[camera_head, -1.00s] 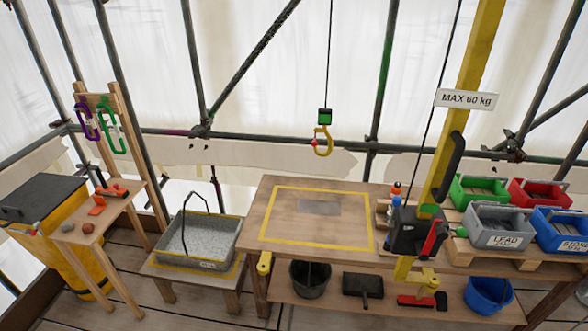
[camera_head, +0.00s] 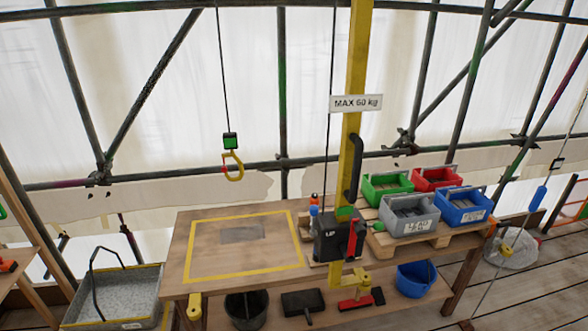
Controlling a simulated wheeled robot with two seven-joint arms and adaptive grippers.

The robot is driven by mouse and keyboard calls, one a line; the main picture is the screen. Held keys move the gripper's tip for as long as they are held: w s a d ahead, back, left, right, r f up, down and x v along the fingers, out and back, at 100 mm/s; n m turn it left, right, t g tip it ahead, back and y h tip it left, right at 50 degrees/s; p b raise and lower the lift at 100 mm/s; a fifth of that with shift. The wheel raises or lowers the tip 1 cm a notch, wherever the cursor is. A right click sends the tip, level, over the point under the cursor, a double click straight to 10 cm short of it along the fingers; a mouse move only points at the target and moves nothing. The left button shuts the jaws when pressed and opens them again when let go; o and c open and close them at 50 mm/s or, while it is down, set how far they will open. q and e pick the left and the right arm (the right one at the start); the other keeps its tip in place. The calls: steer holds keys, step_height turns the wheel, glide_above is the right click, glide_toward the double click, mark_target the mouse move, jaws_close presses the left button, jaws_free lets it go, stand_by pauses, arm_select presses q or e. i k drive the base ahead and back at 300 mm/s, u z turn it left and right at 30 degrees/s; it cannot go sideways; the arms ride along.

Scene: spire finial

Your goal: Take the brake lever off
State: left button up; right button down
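The brake lever seems to be the red lever (camera_head: 351,238) on the right side of the black winch box (camera_head: 330,240). The winch box is fixed low on the yellow post (camera_head: 356,100) at the right part of the wooden table. A black curved handle (camera_head: 353,168) is on the post above the box. A cable runs up beside the post, and a yellow hook (camera_head: 233,168) with a green block hangs empty over the table's left part. Neither of my grippers is in view.
The wooden table (camera_head: 180,250) has a yellow-taped rectangle with a grey plate. Green (camera_head: 388,187), red (camera_head: 436,178), grey (camera_head: 409,215) and blue (camera_head: 463,206) bins stand on a pallet at right. A grey tub (camera_head: 112,298) stands at lower left. Buckets sit on the lower shelf.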

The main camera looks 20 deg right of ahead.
mark_target(377, 225)
steer(key=z, duration=1.25)
